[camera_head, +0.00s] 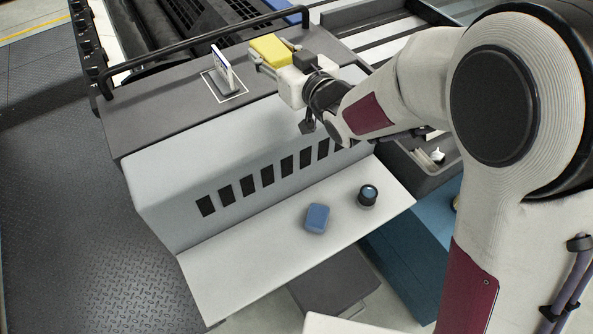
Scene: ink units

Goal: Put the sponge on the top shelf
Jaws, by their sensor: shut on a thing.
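A yellow sponge (270,50) is held at the far end of my arm, near the back edge of the grey top shelf (165,118). My gripper (277,62) is shut on the sponge. From this angle I cannot tell whether the sponge touches the shelf surface or hangs just above it. The gripper body hides its near right side.
A white and blue card stands in a holder (226,72) inside a white outline, left of the sponge. A blue block (317,218) and a dark round jar (368,195) sit on the lower white ledge (235,262). A black rail (200,45) runs behind the top shelf.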

